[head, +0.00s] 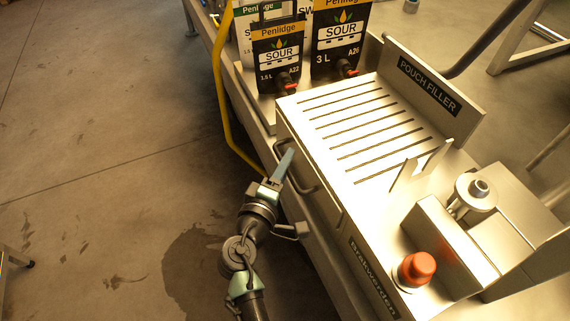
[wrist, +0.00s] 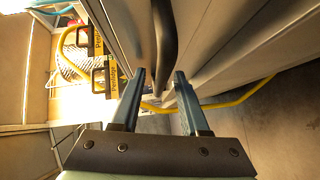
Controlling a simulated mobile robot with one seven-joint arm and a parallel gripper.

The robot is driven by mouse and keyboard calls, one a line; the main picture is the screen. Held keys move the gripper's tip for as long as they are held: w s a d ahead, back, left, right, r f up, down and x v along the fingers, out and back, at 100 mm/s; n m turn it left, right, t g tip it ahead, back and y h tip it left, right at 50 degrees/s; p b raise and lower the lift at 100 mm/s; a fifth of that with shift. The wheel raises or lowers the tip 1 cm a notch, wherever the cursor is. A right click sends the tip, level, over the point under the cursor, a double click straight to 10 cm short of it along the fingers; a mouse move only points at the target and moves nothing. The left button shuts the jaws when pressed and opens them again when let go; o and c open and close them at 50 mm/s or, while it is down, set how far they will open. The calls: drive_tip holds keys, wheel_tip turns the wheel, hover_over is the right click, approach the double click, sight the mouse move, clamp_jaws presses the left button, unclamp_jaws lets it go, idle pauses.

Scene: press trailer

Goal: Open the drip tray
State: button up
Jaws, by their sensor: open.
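The drip tray (head: 365,120) is a steel drawer with a slotted top in the pouch filler, and it looks shut. Its bar handle (head: 303,187) is on the front face, partly hidden by my gripper (head: 287,160). In the wrist view, a dark bar that looks like the handle (wrist: 165,40) runs lengthwise in the gap between the two fingers of my gripper (wrist: 160,74). The fingers are apart and do not visibly close on it. I cannot tell how deep the bar sits between them.
A red button (head: 417,267) stands on the machine's near right corner. Sour pouches (head: 278,55) stand at the back left. A yellow hose (head: 222,90) hangs down the machine's left side. The floor (head: 110,130) to the left is mostly clear, with a dark stain.

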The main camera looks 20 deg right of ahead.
drive_tip(key=shift+c, duration=0.2)
clamp_jaws()
idle(1.2)
